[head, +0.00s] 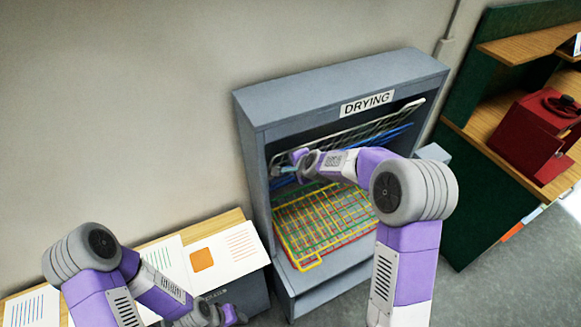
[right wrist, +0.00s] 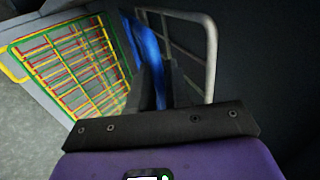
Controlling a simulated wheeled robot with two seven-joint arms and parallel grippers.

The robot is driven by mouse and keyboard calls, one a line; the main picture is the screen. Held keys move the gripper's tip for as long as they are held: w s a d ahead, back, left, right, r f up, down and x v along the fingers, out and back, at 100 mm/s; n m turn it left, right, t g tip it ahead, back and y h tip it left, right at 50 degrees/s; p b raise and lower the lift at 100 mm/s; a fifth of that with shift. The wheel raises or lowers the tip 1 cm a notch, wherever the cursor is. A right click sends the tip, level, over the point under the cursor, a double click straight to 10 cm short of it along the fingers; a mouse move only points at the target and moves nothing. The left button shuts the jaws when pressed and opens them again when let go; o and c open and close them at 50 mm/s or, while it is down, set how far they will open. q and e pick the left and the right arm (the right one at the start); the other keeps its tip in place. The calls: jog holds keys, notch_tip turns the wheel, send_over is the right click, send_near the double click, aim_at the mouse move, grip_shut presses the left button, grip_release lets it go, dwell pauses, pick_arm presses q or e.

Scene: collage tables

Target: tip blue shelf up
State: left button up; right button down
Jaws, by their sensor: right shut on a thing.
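The blue shelf (head: 392,136) is a wire rack inside the grey drying cabinet (head: 262,112). Its right part shows as blue bars under a raised, tilted white wire shelf (head: 345,130); my right arm hides much of the rest. My right gripper (head: 292,168) reaches into the cabinet's left side and is shut on the blue shelf. In the right wrist view the blue bar (right wrist: 150,55) runs between the dark fingers. Yellow, green and red wire shelves (head: 320,222) lie stacked below. My left gripper (head: 228,315) is low at the bottom edge, apart from the cabinet; its jaws are unclear.
A wooden-topped table (head: 215,222) with printed sheets (head: 225,255) stands left of the cabinet. A dark green shelf unit (head: 450,185) with a red box (head: 535,135) stands at the right. Grey floor (head: 420,290) shows at the lower right.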

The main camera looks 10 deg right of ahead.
jog(key=c, duration=1.3)
grip_release()
jog(key=shift+o, duration=0.2)
jog(key=v, duration=0.7)
jog(key=shift+s+r+p, duration=0.15)
jog(key=shift+s+p, duration=0.05)
jog(key=shift+p, duration=0.2)
jog(key=shift+d, duration=0.1)
